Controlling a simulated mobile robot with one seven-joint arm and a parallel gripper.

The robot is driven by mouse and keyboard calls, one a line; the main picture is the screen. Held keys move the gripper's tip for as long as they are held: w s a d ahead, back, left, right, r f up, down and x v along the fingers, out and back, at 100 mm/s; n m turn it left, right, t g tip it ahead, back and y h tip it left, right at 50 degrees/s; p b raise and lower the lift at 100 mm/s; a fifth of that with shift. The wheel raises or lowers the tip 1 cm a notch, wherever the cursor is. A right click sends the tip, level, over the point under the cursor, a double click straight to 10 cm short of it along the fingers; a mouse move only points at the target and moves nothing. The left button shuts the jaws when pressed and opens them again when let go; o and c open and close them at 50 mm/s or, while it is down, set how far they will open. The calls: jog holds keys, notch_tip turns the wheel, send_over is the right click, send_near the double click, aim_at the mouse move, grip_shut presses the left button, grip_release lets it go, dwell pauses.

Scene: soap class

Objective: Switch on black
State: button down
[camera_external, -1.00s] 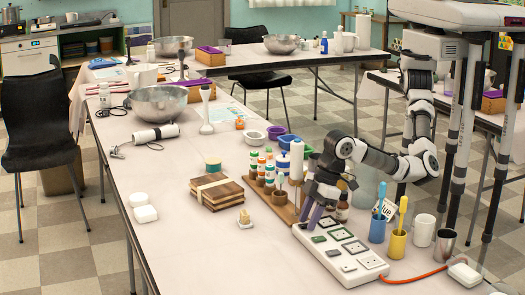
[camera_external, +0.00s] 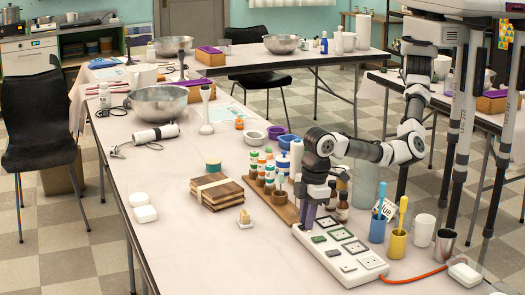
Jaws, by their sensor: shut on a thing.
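A white power strip (camera_external: 362,268) lies at an angle on the near right of the table. It has a row of dark-framed sockets. Small switches run along its left side, some dark green or black (camera_external: 319,239) and a paler one (camera_external: 348,267). My gripper (camera_external: 305,222) points down at the strip's far left end, with its purplish fingers low over or touching it. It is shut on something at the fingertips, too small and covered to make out. The switch positions are too small to read.
Behind my gripper stand a wooden rack of bottles (camera_external: 288,212) and brown bottles (camera_external: 342,207). Right of the strip are a blue cup (camera_external: 377,230), a yellow cup (camera_external: 397,243) and a white mug (camera_external: 424,230). An orange cord (camera_external: 410,280) leaves the strip.

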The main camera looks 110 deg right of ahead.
jog(key=c, duration=1.3)
grip_release()
jog(key=r, duration=0.4)
jog(key=s+r, duration=0.1)
jog(key=r, duration=0.4)
jog(key=s+r, duration=0.1)
jog(key=r, duration=0.3)
jog(key=shift+r+b, duration=0.35)
jog(key=shift+w, duration=0.15)
